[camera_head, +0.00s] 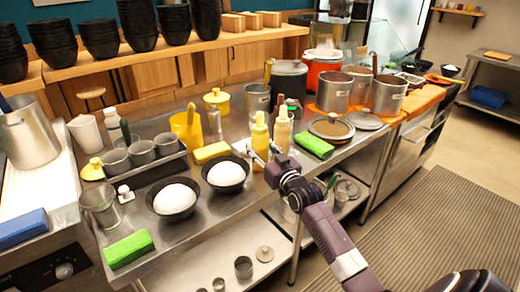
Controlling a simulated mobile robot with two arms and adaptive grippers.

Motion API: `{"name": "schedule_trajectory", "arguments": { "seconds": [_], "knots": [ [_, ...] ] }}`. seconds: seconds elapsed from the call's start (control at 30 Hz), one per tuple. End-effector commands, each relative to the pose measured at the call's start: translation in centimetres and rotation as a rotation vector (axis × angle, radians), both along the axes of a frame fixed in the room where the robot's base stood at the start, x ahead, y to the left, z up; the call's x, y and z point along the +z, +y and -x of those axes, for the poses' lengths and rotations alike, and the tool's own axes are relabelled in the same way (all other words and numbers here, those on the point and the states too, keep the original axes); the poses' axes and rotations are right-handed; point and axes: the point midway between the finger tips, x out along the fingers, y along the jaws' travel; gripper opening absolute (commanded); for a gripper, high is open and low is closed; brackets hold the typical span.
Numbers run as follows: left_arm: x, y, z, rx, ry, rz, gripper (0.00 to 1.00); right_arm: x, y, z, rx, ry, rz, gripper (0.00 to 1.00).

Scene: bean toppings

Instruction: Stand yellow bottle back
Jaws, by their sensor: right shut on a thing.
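The yellow squeeze bottle (260,132) stands upright on the steel counter (220,205), right behind the right black bowl. My right gripper (263,155) reaches in from the lower right and is shut on the bottle's lower part. The gripper hides some of the bottle's lower side, and whether its base touches the counter is hard to tell. A paler cream squeeze bottle (283,129) stands close beside it on the right. My left gripper is not in view.
Two black bowls with white mounds (174,212) (226,188) stand in front. A yellow sponge (211,152) lies to the left, a green sponge (314,145) to the right.

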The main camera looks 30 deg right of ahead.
Motion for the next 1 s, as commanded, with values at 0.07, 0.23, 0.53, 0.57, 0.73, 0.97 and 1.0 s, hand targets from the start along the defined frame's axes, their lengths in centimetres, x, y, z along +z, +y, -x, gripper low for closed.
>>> {"name": "schedule_trajectory", "arguments": {
  "seconds": [0.07, 0.23, 0.53, 0.57, 0.73, 0.97, 1.0],
  "knots": [
    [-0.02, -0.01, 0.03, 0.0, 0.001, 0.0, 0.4, -0.22, -0.01, -0.01, 0.0, -0.005, 0.001, 0.24],
    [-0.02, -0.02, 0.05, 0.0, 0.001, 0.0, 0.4, -0.2, 0.0, -0.02, 0.0, -0.006, 0.001, 0.24],
    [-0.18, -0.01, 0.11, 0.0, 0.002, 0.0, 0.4, -0.72, 0.01, -0.01, 0.0, -0.002, 0.0, 0.5],
    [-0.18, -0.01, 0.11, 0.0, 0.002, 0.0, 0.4, -0.72, 0.01, -0.01, 0.0, -0.002, 0.0, 0.53],
    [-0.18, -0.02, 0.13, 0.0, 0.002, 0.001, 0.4, -0.71, 0.01, -0.01, 0.0, -0.002, 0.0, 0.57],
    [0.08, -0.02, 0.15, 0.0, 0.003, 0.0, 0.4, -0.23, 0.03, 0.06, 0.0, -0.002, 0.0, 0.57],
    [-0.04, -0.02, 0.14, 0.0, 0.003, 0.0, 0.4, -0.46, 0.08, 0.39, 0.001, -0.001, 0.0, 0.57]
  ]
}}
